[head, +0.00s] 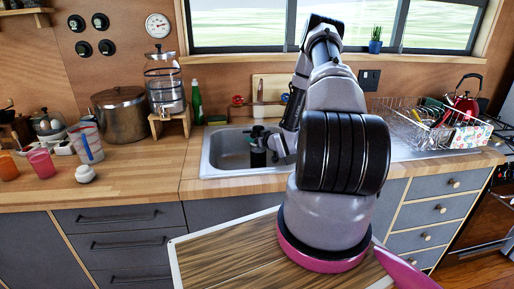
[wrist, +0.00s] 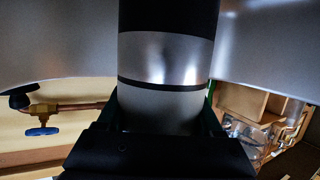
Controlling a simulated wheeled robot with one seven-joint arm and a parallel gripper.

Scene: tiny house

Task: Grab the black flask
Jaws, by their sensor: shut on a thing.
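The black flask (wrist: 167,60) stands large in the middle of the wrist view. It is a cylinder with a black upper part, a shiny silver band, a thin black ring and a grey part below. My gripper (wrist: 162,118) is shut on it, with dark green fingers on either side of the grey part. In the head view my gripper (head: 268,142) is at the sink, with the dark flask (head: 258,158) upright over the basin. My arm covers part of the sink, and the flask's lower end is hard to make out.
The sink (head: 225,152) is set in a wooden counter (head: 140,175). A dish rack (head: 415,120) stands to its right, and a green bottle (head: 197,103) and steel pot (head: 122,115) to its left. The wrist view shows a copper pipe with a blue valve (wrist: 42,131).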

